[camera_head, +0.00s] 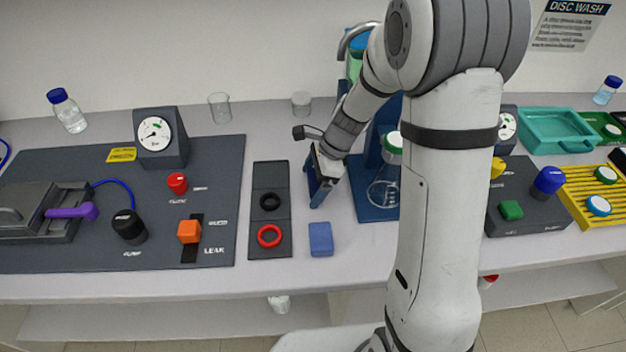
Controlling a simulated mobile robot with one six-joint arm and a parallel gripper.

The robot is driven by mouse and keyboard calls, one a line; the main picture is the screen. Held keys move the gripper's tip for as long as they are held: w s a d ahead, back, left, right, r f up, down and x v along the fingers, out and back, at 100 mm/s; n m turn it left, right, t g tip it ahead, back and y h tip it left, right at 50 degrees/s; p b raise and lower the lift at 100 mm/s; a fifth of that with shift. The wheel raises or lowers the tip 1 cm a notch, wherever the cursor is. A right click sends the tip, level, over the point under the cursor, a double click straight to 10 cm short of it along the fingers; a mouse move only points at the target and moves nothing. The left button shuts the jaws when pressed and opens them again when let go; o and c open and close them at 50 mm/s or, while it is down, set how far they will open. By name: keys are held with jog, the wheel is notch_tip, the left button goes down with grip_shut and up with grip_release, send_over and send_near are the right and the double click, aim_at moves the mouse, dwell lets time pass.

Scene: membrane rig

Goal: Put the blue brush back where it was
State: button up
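A small blue block (320,239) lies on the front of the bench, right of the dark ring tray. It may be the brush, but no bristles or handle show. My gripper (319,190) points down behind this block, apart from it, between the ring tray and the blue stand. Dark blue parts show at its tip. I cannot tell whether they are its fingers or something held, or how far apart the fingers are.
The ring tray (285,240) holds a black and a red ring. The blue stand (374,205) with a flask (385,190) is close on my gripper's right. A dark panel (70,250) with a gauge and knobs fills the left. Bare bench lies around the block.

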jog(key=shift+r, duration=0.1)
jog(key=v, duration=1.1)
jog(key=s+d+r+n+t+h, duration=0.1)
jog(key=s+d+r+n+h, duration=0.1)
jog(key=s+n, duration=0.6)
jog(key=s+d+r+n+t+h, duration=0.2)
jog(key=s+d+r+n, duration=0.1)
jog(key=s+n, duration=0.6)
jog(key=shift+s+d+r+h, duration=0.35)
jog(key=shift+s+d, duration=0.35)
jog(key=shift+s, duration=0.45)
jog(key=shift+c, duration=0.5)
